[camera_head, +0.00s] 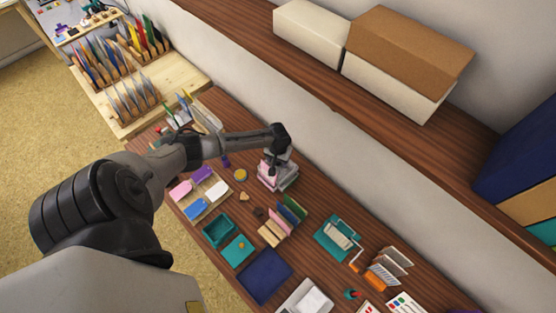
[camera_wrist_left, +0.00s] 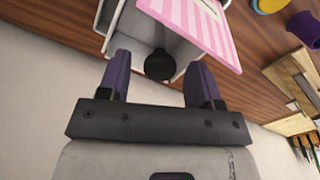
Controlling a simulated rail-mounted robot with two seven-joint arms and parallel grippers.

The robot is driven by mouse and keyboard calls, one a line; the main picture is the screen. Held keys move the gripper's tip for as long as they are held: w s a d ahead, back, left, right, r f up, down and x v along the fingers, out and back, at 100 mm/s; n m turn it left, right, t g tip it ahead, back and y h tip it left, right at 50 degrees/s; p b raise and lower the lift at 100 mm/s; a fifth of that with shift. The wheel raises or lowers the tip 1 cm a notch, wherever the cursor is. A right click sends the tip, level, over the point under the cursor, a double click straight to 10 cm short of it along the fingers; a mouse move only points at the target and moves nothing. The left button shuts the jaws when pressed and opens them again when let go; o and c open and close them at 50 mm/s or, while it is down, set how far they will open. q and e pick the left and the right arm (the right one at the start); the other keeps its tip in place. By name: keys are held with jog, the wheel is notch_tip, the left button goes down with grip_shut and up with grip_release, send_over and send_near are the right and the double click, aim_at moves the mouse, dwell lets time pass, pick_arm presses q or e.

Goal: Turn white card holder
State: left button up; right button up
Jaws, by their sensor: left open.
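The white card holder (camera_head: 289,181) stands on the wooden table near the wall in the head view, with pink cards at its front. In the left wrist view the holder (camera_wrist_left: 146,30) shows white walls, a pink striped card (camera_wrist_left: 196,22) and a round black knob (camera_wrist_left: 159,65) on the side facing me. My left gripper (camera_head: 273,163) is at the holder, partly hidden by my own wrist. In the wrist view its purple fingers (camera_wrist_left: 160,78) are open, one on either side of the knob, with gaps visible. My right gripper is not in view.
A tray with purple, pink, blue and white pads (camera_head: 204,194) lies left of the holder. A yellow round item (camera_head: 240,175), teal inkpads (camera_head: 238,250) and a row of coloured cards (camera_head: 283,221) are nearby. A shelf with boxes (camera_head: 400,83) is above.

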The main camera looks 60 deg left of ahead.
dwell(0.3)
pick_arm(q)
grip_shut()
dwell(0.4)
